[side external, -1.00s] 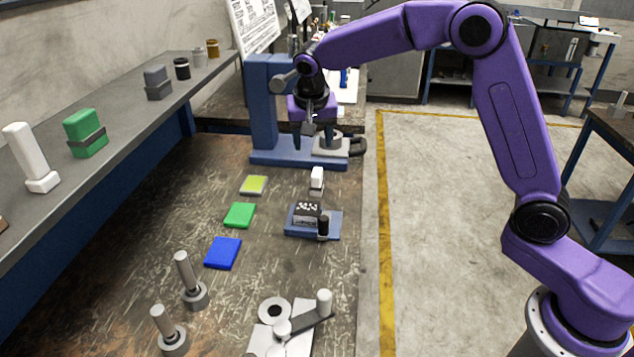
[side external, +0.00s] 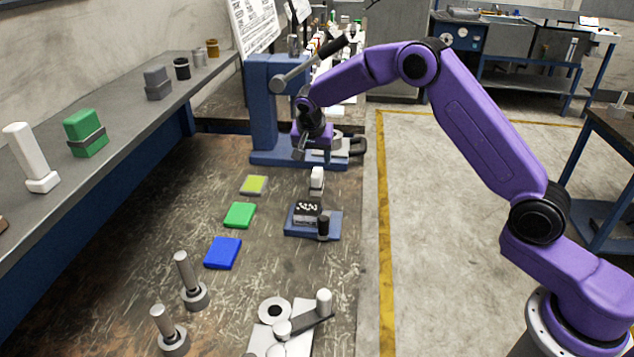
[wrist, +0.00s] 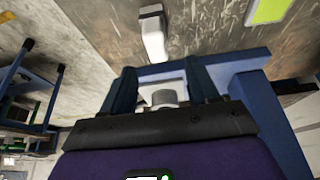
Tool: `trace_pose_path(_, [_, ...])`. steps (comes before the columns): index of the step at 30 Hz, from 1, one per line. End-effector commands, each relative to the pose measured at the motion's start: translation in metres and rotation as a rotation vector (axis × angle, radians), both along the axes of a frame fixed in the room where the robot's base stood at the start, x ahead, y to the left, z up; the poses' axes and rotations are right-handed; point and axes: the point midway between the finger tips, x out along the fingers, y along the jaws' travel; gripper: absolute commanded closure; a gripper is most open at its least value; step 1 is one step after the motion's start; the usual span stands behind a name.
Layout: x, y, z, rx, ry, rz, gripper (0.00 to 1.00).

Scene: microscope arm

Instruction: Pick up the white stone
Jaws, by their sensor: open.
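A small white block (side external: 317,176), the likeliest white stone, stands on a grey base on the bench in front of the blue press (side external: 264,110). In the wrist view the white block (wrist: 153,34) is above and just left of the fingertips, apart from them. My gripper (side external: 303,147) is low in front of the press, behind the white block. In the wrist view my gripper (wrist: 163,78) has its two dark fingers spread, with a grey cylinder (wrist: 164,97) visible between them. I cannot tell whether they touch it.
A blue fixture (side external: 332,222) with a black knob stands in front of the white block. Yellow (side external: 253,185), green (side external: 239,215) and blue (side external: 223,252) pads lie to its left. The press lever (side external: 310,62) sticks up near my arm. A white post (side external: 31,158) stands on the left shelf.

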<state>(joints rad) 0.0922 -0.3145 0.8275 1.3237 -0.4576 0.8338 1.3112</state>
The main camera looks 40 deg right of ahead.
Motion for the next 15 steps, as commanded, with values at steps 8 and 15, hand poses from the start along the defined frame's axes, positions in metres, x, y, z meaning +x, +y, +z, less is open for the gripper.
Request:
trace_pose_path(8, [0.005,-0.005,-0.020,-0.001,0.001,0.001,0.40])
trace_pose_path(15, [0.004,-0.011,-0.051,-0.001,0.003,0.001,0.40])
